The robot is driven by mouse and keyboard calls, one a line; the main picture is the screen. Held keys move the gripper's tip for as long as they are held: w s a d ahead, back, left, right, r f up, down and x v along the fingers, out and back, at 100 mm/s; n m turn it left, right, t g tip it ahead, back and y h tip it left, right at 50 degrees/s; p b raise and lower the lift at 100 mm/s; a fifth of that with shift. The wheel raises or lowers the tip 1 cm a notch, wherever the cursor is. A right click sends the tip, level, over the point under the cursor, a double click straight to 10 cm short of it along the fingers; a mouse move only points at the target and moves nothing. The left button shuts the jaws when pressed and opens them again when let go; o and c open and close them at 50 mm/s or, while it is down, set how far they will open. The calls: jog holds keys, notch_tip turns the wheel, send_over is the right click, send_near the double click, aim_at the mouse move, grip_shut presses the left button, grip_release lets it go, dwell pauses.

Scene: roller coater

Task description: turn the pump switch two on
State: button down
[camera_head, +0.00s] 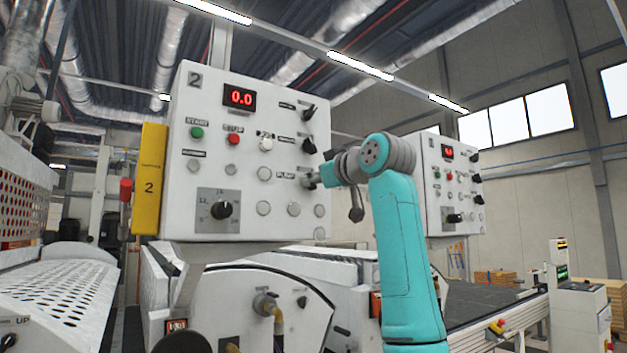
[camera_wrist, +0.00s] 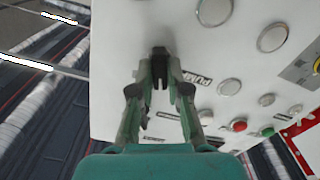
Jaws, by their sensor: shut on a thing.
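The white control panel marked 2 (camera_head: 262,100) stands left of centre and its face fills much of the wrist view (camera_wrist: 125,25). A "PUMP" label (camera_head: 285,175) is on its lower right part and shows upside down in the wrist view (camera_wrist: 198,78). My gripper (camera_head: 312,180) is at the panel face just right of this label. In the wrist view my gripper (camera_wrist: 160,68) has its fingers closed around the small dark pump switch (camera_wrist: 159,51). The fingers cover most of the switch, so its exact angle is hard to tell.
Panel 2 also has two dark rotary switches (camera_head: 308,112) above my gripper, a green start button (camera_head: 196,132), a red button (camera_head: 233,139) and a large dial (camera_head: 221,210). A second panel marked 1 (camera_head: 440,205) stands behind my arm. Machine covers lie below.

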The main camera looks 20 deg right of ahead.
jog(key=m, duration=1)
jog(key=shift+d+f, duration=0.1)
jog(key=shift+d, duration=0.1)
jog(key=shift+m, duration=0.3)
jog(key=c, duration=1.1)
grip_release()
jog(key=shift+w, duration=0.1)
jog(key=shift+c, duration=0.2)
jog(key=v, duration=1.2)
